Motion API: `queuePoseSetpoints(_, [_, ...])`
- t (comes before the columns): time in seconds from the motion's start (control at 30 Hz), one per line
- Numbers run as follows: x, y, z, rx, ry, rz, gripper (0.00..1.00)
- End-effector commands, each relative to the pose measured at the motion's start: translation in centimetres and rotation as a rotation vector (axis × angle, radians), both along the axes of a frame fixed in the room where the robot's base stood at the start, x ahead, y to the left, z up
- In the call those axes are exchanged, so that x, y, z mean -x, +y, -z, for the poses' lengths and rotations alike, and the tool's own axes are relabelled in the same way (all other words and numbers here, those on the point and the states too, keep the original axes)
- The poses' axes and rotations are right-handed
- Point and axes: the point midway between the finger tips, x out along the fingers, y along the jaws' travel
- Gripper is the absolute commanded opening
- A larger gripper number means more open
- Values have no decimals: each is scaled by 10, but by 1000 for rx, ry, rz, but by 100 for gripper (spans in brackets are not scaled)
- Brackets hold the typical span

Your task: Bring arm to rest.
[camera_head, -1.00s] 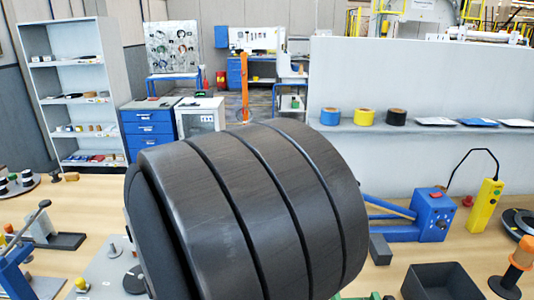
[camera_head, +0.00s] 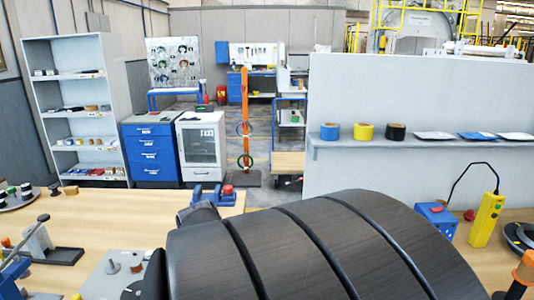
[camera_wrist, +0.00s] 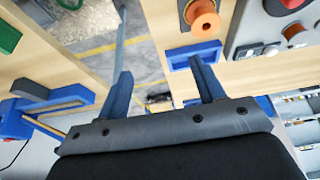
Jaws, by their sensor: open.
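In the head view my dark, rounded arm link (camera_head: 320,250) fills the lower middle and right and hides part of the bench behind it. I do not clearly make out my gripper there. In the wrist view my gripper (camera_wrist: 161,65) shows two blue fingers spread wide apart, with nothing between them. The gap between the fingers looks onto the floor and bench edges. An orange spool (camera_wrist: 203,20) lies beyond the right finger, apart from it.
The wooden bench (camera_head: 130,222) runs across the front. A grey wall shelf (camera_head: 355,143) holds tape rolls (camera_head: 363,132). A yellow pendant (camera_head: 486,220) stands at the right near a blue box (camera_head: 437,215). A lever fixture (camera_head: 40,245) stands at left. The wrist view shows a green part (camera_wrist: 8,38).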

Motion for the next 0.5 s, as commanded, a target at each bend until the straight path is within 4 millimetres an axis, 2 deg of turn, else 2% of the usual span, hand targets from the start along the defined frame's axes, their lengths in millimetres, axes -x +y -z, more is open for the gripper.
queuePoseSetpoints(0.5, [-64,81,-19,0,2,-50,62])
